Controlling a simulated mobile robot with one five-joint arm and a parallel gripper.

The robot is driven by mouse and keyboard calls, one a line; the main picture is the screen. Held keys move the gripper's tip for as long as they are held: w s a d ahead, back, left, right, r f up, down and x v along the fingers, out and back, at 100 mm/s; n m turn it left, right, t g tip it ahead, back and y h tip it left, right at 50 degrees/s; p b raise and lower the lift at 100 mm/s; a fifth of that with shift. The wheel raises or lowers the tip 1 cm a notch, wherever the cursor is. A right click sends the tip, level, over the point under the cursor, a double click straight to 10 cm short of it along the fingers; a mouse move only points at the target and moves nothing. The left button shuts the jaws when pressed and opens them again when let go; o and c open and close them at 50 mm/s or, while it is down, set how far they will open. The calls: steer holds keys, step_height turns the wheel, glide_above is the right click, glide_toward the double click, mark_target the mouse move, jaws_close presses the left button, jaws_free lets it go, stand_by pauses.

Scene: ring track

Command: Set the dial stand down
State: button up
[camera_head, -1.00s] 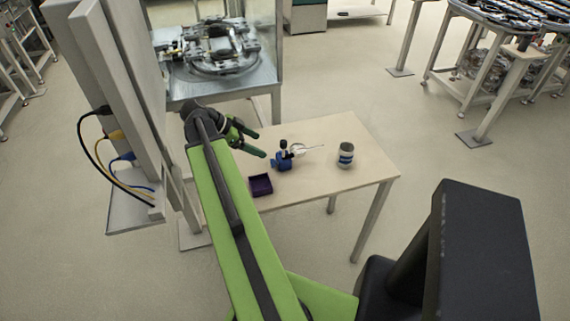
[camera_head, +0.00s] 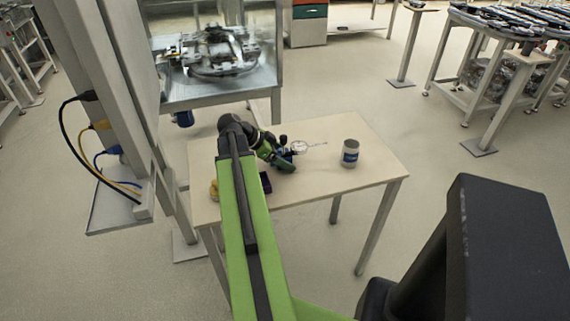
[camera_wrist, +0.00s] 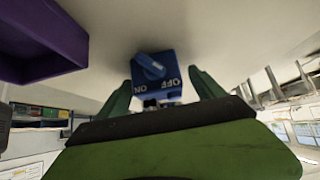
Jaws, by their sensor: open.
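The dial stand (camera_head: 299,147) is on the light wooden table, with its white round dial and thin stem showing just right of my gripper. Its blue base with the ON/OFF knob (camera_wrist: 157,72) shows in the wrist view, between my two green fingers. My gripper (camera_head: 284,155) is at the stand and hides most of the base in the head view. In the wrist view my gripper (camera_wrist: 163,88) is open, one finger on each side of the base, with gaps visible. The base appears to rest on the tabletop.
A purple bin (camera_head: 266,183) sits close to my gripper, partly hidden by my arm; it also shows in the wrist view (camera_wrist: 40,45). A yellow item (camera_head: 213,190) lies at the table's left.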

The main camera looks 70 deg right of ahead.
jaws_close()
stand_by(0.5)
steer(key=shift+d, duration=0.1)
